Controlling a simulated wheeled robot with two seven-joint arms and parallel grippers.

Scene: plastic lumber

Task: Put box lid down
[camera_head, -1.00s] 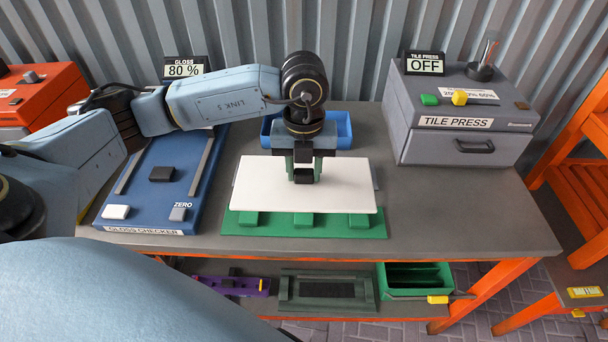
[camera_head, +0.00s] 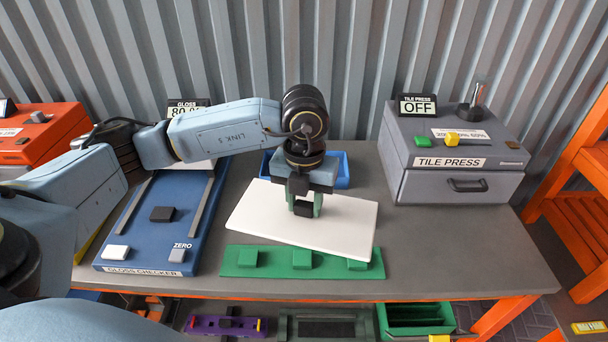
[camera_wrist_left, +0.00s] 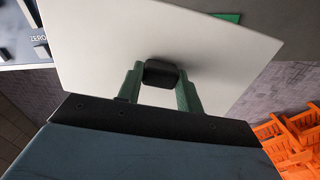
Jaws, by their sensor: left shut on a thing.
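The box lid (camera_head: 262,214) is a flat white panel with a black knob on top; it also fills much of the left wrist view (camera_wrist_left: 225,45). My left gripper (camera_head: 305,206) points down and is shut on the knob. The lid is turned askew, its right end toward the table's front edge. It lies over or just above the back of a green strip with blocks (camera_head: 240,268); I cannot tell whether they touch. A blue open box (camera_head: 338,168) stands behind the lid, partly hidden by the gripper. My right gripper is out of view.
The blue gloss checker (camera_head: 140,243) lies left of the lid. The grey tile press (camera_head: 460,188) stands at the back right. The grey table (camera_head: 460,250) is clear at the front right. A green bin (camera_head: 415,318) is on the shelf below.

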